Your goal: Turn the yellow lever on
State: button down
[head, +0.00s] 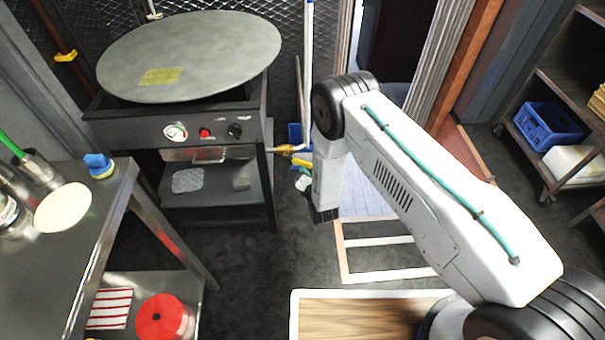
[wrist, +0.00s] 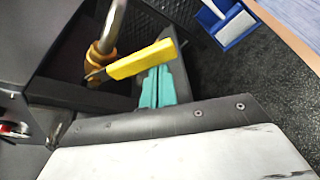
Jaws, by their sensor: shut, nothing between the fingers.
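The yellow lever (wrist: 143,60) sits on a brass valve (wrist: 98,58) at the end of a metal pipe in the wrist view. It points from the valve to the right and slightly up. In the head view the brass valve (head: 285,149) shows at the right side of the griddle stand, just left of my arm. My gripper (wrist: 160,84) has teal fingers, shut and empty. Their tips are right at the free half of the lever, which overlaps them in the picture. I cannot tell whether they touch it.
The griddle stand (head: 172,133) carries a large round plate (head: 215,55). Another yellow handle (head: 67,56) is on a brown pipe at far left. A steel table (head: 95,235) stands front left. A blue dustpan (wrist: 236,27) lies beyond the lever. Dark floor between is clear.

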aim_at(310, 164)
jog(key=shift+w+d+r, duration=0.1)
jog(key=shift+d+r, duration=0.3)
jog(key=shift+r, duration=0.25)
jog(key=shift+d+r, duration=0.35)
jog(key=shift+r, duration=0.25)
jog(key=shift+d+r, duration=0.25)
jog(key=shift+r, duration=0.7)
jog(key=shift+w+r, duration=0.1)
jog(key=shift+r, duration=0.05)
